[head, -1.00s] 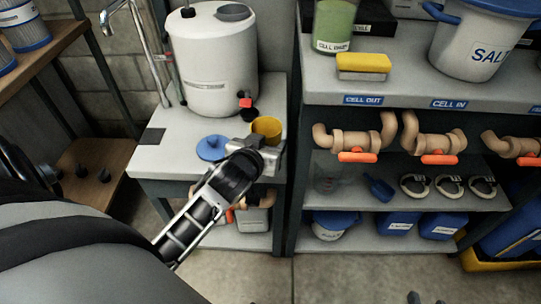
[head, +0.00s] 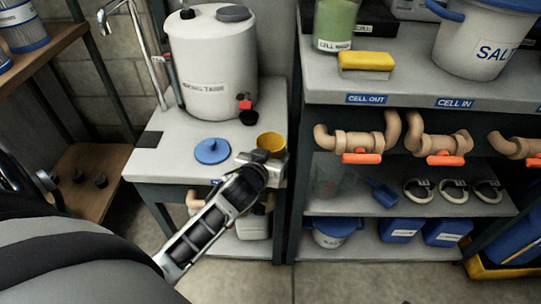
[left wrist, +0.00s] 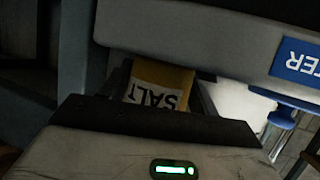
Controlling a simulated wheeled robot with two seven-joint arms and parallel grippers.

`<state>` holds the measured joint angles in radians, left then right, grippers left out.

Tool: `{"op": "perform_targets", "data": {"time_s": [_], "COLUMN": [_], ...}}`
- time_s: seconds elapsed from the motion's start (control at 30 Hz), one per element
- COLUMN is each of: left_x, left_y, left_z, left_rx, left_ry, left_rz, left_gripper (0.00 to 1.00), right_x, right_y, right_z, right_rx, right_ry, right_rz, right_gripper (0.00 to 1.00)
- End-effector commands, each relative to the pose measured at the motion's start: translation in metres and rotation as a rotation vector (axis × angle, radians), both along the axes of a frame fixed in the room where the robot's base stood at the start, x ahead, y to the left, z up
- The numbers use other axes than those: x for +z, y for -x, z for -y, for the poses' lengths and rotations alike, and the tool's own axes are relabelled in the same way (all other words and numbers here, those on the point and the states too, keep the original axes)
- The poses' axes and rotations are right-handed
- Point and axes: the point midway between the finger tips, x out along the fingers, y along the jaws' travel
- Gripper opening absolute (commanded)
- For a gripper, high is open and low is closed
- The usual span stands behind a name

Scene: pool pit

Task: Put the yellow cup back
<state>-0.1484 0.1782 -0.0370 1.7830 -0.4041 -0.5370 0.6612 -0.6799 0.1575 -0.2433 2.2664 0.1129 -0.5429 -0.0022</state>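The yellow cup (head: 271,145) is at the front right of the small grey side table, close to its edge. In the left wrist view its yellow side with a white SALT label (left wrist: 158,92) shows upside down between the fingers. My left gripper (head: 264,158) is at the cup's near side and appears shut on it, since the cup has moved along with it. The fingertips are mostly hidden by the cup and the gripper body. My right gripper is not in view.
A blue lid (head: 212,151) lies left of the cup on the side table (head: 165,161), with a white tank (head: 215,65) behind. To the right, a shelf carries a salt bucket (head: 485,40), a yellow sponge (head: 366,60) and valve pipes with orange handles (head: 367,158).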

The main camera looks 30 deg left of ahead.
Motion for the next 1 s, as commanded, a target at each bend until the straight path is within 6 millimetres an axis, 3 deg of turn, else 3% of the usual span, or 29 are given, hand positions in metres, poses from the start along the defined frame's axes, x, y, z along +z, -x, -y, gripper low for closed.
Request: {"op": "perform_targets", "data": {"time_s": [0.07, 0.43, 1.0], "left_x": [0.000, 0.005, 0.044], "left_y": [0.000, 0.003, 0.098], "left_z": [0.000, 0.001, 0.023], "left_rx": [0.000, -0.001, 0.002], "left_ry": [0.000, 0.001, 0.002], "left_rz": [-0.001, -0.002, -0.004], "left_gripper": [0.80, 0.80, 0.80], "right_x": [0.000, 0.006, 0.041], "right_y": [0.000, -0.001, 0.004], "right_z": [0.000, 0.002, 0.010], "right_rx": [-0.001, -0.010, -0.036], "right_ry": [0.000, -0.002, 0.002], "right_rz": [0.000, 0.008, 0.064], "right_gripper": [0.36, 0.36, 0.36]}}
